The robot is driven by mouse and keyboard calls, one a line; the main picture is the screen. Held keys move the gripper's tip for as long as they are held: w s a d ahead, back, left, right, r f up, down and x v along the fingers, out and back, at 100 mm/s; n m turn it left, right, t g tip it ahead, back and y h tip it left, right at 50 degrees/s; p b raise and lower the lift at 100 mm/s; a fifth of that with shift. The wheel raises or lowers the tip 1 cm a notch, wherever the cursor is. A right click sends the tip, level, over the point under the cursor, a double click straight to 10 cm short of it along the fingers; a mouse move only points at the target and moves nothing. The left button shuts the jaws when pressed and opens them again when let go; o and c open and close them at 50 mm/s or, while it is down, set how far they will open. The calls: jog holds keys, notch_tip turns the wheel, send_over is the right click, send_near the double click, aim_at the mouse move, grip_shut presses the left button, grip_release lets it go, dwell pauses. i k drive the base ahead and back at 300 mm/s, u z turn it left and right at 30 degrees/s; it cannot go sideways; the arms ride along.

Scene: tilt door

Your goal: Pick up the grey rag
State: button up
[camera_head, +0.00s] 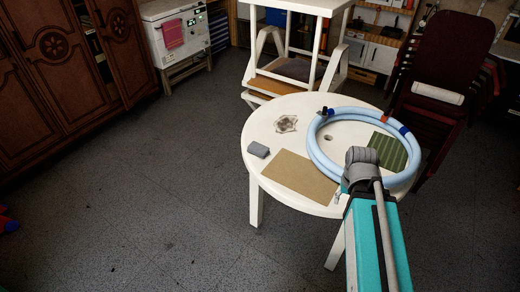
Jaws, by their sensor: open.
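A small grey block-shaped piece (258,150), which looks like the folded grey rag, lies at the left edge of the round white table (262,176). A small grey-beige item with an uneven outline (286,124) lies behind it to the right; I cannot tell if it is cloth or a dish. My turquoise and grey arm reaches up from the bottom right over the table's front right edge. My gripper cannot be made out in this view. Nothing touches the grey piece.
A pale blue hose coil (316,150) covers the table's right half, with a green striped mat (388,151) partly within it. A brown sheet (300,177) lies at the front. Stacked dark red chairs (448,60) stand right, white furniture (300,6) behind.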

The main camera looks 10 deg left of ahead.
aim_at(259, 151)
jog(key=z, duration=0.1)
jog(key=i, duration=1)
jog(key=u, duration=0.05)
